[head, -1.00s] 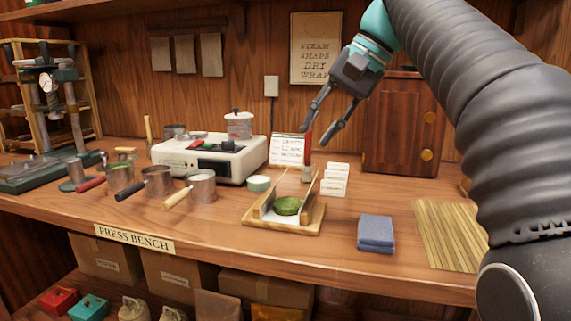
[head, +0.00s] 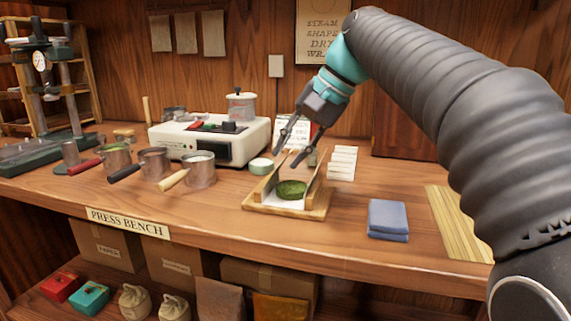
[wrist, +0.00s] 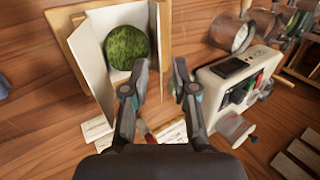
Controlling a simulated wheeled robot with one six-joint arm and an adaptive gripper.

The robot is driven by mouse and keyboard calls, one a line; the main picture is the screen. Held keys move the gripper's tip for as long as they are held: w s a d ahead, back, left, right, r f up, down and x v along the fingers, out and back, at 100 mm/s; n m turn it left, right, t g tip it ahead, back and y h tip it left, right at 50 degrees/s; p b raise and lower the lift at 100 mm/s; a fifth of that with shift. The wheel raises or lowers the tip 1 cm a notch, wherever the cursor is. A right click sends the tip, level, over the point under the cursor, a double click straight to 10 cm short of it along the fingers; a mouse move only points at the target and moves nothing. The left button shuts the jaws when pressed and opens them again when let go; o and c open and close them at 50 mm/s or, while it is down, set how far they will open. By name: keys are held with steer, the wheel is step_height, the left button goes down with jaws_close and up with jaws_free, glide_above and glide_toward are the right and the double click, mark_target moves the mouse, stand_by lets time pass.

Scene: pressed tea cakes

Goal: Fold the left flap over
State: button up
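A round green tea cake (head: 291,189) lies on white paper in a wooden wrapping stand (head: 285,211). The paper's left flap (head: 267,181) and right flap (head: 314,184) stand up on either side of the cake. In the wrist view the cake (wrist: 127,46) is at the upper left, and the left flap (wrist: 160,28) appears to its right. My gripper (head: 287,159) is open and empty, pointing down above the back of the stand, near the left flap's upper edge. Its fingers also show apart in the wrist view (wrist: 160,68). I see no clear contact with the flap.
A white hot plate (head: 215,144) and a small green-topped tin (head: 260,167) stand left of the stand. White cards (head: 342,162) are behind right. A folded blue cloth (head: 388,219) and a slatted mat (head: 455,220) lie to the right. Bench between stand and cloth is clear.

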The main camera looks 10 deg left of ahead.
steer(key=shift+x, duration=1.1)
jaws_close()
steer(key=shift+d+f+b, duration=0.15)
steer(key=shift+f+b, duration=0.05)
steer(key=shift+b, duration=0.35)
steer(key=shift+d+y+b, duration=0.15)
steer(key=shift+y+b, duration=0.2)
steer(key=shift+y, duration=0.25)
